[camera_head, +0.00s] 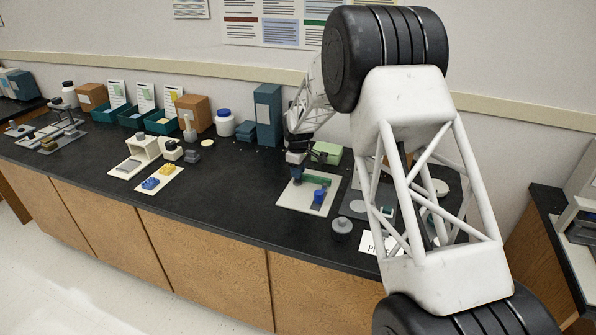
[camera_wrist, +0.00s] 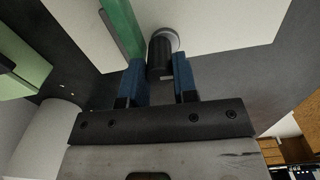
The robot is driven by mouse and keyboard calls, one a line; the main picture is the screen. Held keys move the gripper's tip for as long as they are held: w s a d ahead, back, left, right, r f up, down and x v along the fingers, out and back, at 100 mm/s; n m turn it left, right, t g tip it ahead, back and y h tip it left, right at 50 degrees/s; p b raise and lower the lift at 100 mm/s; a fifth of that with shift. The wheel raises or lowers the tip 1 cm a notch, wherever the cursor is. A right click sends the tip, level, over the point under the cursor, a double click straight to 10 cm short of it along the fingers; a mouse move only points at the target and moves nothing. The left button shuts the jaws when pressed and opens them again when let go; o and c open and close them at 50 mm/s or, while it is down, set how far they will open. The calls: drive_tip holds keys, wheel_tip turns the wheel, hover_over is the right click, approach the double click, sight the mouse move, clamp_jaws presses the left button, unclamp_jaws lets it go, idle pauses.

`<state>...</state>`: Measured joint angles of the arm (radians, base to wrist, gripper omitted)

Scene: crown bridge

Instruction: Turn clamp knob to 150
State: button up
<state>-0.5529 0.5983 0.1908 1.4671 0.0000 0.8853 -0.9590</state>
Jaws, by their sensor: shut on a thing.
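The clamp knob (camera_wrist: 161,58) is a dark cylinder seen between the two blue fingers of my gripper (camera_wrist: 159,66) in the wrist view. A round pale grey part shows behind the knob. My gripper is shut on the knob. A green bar (camera_wrist: 122,24) runs just left of it. In the head view my gripper (camera_head: 297,170) reaches down at the clamp fixture, whose pale base plate (camera_head: 291,200) lies on the bench with a green bar (camera_head: 316,180) and a blue cylinder (camera_head: 319,197) on it. The knob is hidden there, and I cannot read any angle mark.
A green box (camera_head: 326,152) stands close behind the fixture and a grey round weight (camera_head: 342,226) lies in front of it. A grey plate to the right is partly hidden by my arm. A tray with blue and yellow pieces (camera_head: 150,183) lies left. Dark bench between is clear.

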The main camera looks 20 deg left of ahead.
drive_tip(key=m, duration=1)
drive_tip(key=shift+m, duration=0.3)
drive_tip(key=m, duration=0.5)
drive_tip(key=shift+m, duration=0.3)
drive_tip(key=m, duration=0.5)
drive_tip(key=o, duration=0.9)
drive_tip(key=shift+o, duration=0.2)
